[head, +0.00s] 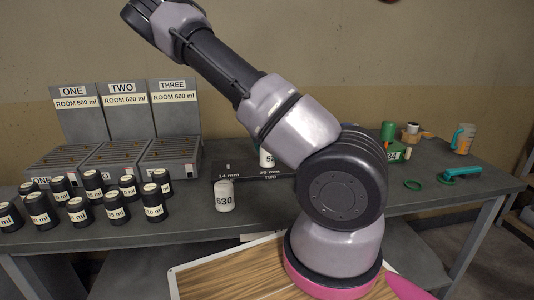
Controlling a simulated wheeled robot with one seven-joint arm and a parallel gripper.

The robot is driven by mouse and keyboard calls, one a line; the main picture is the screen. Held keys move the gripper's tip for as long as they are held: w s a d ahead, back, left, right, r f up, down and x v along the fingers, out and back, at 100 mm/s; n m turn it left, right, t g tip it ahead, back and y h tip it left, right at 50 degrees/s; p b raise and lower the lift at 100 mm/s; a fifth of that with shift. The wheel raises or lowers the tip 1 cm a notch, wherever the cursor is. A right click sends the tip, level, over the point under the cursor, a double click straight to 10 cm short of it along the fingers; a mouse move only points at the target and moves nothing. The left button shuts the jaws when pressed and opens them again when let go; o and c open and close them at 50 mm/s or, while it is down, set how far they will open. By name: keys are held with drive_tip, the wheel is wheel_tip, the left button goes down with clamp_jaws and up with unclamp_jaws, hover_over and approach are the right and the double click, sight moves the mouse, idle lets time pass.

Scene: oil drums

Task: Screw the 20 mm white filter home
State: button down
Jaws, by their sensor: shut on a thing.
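A dark block (240,171) on the bench carries the labels 14 mm and 20 mm TWO. At the 20 mm end is a white filter (267,158) whose label starts with S2. My arm covers its right side and top, so I cannot tell whether it is seated or tilted. Another white filter (224,195), marked S30, stands upright in front of the block, apart from it. My gripper is not in view; my arm leaves the picture at the top left.
A green ring (413,185), a green strap tool (460,173) and an orange-white container (462,139) are at the right.

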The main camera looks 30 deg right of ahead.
drive_tip(key=shift+w+m+g, duration=0.1)
drive_tip(key=shift+m+g, duration=0.3)
drive_tip(key=shift+m, duration=0.6)
drive_tip(key=shift+d+f+h, duration=0.1)
drive_tip(key=shift+h, duration=0.2)
drive_tip(key=shift+m+g, duration=0.3)
drive_tip(key=shift+m, duration=0.5)
drive_tip(key=shift+s, duration=0.2)
drive_tip(key=shift+d, duration=0.15)
drive_tip(key=shift+m, duration=0.5)
drive_tip(key=shift+d+m+g, duration=0.1)
drive_tip(key=shift+m+g, duration=0.5)
drive_tip(key=shift+m, duration=0.5)
